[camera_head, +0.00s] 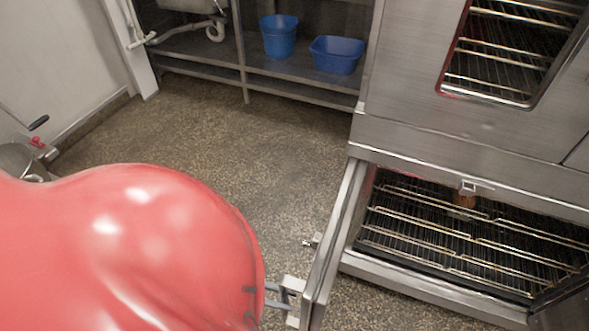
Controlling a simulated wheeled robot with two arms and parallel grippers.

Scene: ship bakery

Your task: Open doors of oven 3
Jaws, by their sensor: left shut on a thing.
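A steel oven (420,148) stands at the right, with an upper and a lower compartment. The lower oven's left door (333,240) is swung out from the front, seen nearly edge-on, and the wire racks inside (450,235) show. My left gripper (277,297) is at this door's outer side, shut on its handle (292,286); my red left arm hides much of the grip. The upper oven's door with its window (515,50) is shut. No oven number is readable. My right gripper is not in view.
A steel shelf unit (215,52) at the back holds a blue bucket (279,36) and a blue tub (337,54). Bare speckled floor (240,140) lies between it and my arm. A metal item with a black handle (38,123) stands at the left wall.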

